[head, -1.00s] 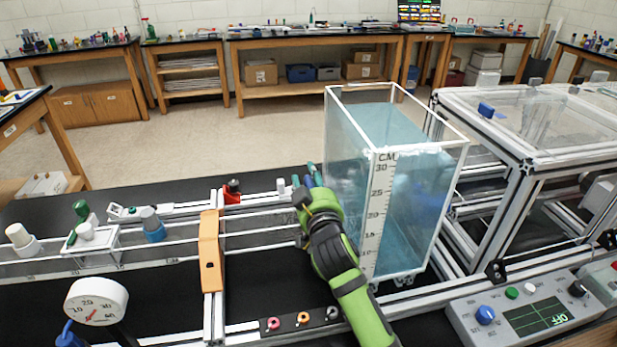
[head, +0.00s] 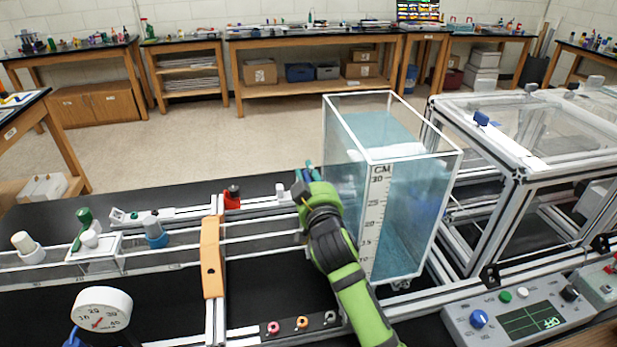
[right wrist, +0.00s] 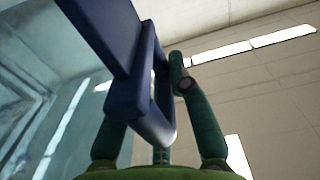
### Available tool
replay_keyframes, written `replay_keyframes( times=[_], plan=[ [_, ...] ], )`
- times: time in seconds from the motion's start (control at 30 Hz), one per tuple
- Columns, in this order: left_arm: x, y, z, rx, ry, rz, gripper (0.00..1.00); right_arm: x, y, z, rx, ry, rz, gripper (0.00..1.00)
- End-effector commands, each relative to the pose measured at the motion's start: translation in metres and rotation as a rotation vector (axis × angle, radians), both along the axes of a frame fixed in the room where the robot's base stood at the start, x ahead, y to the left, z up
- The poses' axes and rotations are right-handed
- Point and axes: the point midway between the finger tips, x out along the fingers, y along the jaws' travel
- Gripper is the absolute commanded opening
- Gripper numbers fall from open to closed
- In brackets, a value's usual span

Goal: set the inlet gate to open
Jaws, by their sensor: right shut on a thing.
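My right gripper (head: 309,170) reaches up beside the left wall of the clear water tank (head: 408,215). In the right wrist view a dark blue plate with a loop-shaped handle (right wrist: 156,118) stands between the green fingers, which are shut on the loop. I take this to be the inlet gate; its lower part is hidden. In the head view only a bit of blue shows between the teal fingertips, as my wrist covers the rest. The channel (head: 262,231) runs left from the tank. My left gripper is not in view.
An orange bracket (head: 211,258) spans the channel. A round gauge (head: 101,308) stands front left. A control box (head: 520,318) with a blue knob and screen is front right. A metal frame (head: 520,175) with clear panels stands right of the tank.

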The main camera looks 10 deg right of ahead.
Motion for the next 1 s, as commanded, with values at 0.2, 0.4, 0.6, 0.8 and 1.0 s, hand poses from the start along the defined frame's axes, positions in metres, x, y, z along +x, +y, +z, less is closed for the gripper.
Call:
replay_keyframes(
  times=[0.2, 0.4, 0.6, 0.8, 1.0],
  plan=[
    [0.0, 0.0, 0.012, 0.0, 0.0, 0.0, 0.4, 0.0, 0.003, 0.02, 0.008, -0.013, 0.008, 0.0],
    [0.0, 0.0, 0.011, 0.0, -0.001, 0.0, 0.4, 0.0, 0.003, 0.02, 0.008, -0.015, 0.009, 0.28],
    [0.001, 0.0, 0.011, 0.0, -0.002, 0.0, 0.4, 0.0, 0.002, 0.018, 0.005, -0.01, 0.006, 0.39],
    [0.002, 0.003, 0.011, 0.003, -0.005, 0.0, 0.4, -0.002, 0.001, 0.016, 0.004, -0.006, 0.004, 0.39],
    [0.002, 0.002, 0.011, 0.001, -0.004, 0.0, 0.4, -0.026, 0.002, 0.015, 0.005, -0.005, 0.004, 0.39]
  ],
)
